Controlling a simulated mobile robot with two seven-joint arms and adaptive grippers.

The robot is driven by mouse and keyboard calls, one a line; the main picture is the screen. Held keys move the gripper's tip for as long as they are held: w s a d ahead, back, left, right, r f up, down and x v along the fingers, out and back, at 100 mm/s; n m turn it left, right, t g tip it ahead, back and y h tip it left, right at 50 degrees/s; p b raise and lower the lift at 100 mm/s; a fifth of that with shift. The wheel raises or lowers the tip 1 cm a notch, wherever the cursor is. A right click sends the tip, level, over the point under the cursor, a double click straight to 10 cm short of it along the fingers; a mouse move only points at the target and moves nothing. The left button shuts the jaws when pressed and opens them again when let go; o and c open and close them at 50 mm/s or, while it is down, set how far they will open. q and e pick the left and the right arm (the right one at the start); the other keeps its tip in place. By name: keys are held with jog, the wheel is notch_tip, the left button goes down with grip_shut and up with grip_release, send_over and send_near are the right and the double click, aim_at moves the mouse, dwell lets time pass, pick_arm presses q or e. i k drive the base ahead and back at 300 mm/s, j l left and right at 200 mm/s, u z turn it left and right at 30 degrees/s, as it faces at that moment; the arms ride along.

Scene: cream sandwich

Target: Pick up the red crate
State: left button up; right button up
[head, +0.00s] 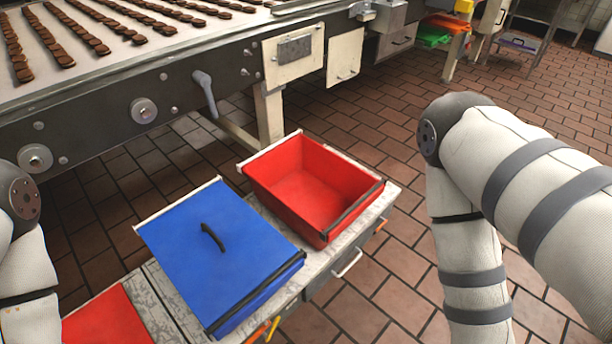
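An open red crate (305,182) stands in the middle of the head view on a low grey-white bench. Its inside looks empty, and dark strips run along its right end. My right arm hangs to the right of the crate, clear of it, and its gripper is below the bottom edge of the picture. My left arm shows only at the left edge, and its gripper is out of the picture too. Neither arm touches the crate.
A blue lidded crate (190,245) with a black handle stands left of the red crate on the bench (372,218). Another red surface (105,318) lies at lower left. A conveyor (110,55) with rows of brown biscuits runs behind. Tiled floor (385,130) is open to the right.

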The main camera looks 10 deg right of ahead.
aim_at(307, 186)
jog(key=i+l+u, duration=0.2)
jog(key=l, duration=0.35)
jog(key=i+l+u, duration=0.2)
jog(key=l, duration=0.35)
jog(key=i+l+u, duration=0.2)
jog(key=l, duration=0.4)
jog(key=l+u, duration=0.15)
jog(key=l, duration=0.4)
jog(key=i+l+u, duration=0.2)
jog(key=l, duration=0.45)
jog(key=i+j+u, duration=0.15)
jog(key=i+j, duration=0.05)
jog(key=i, duration=0.05)
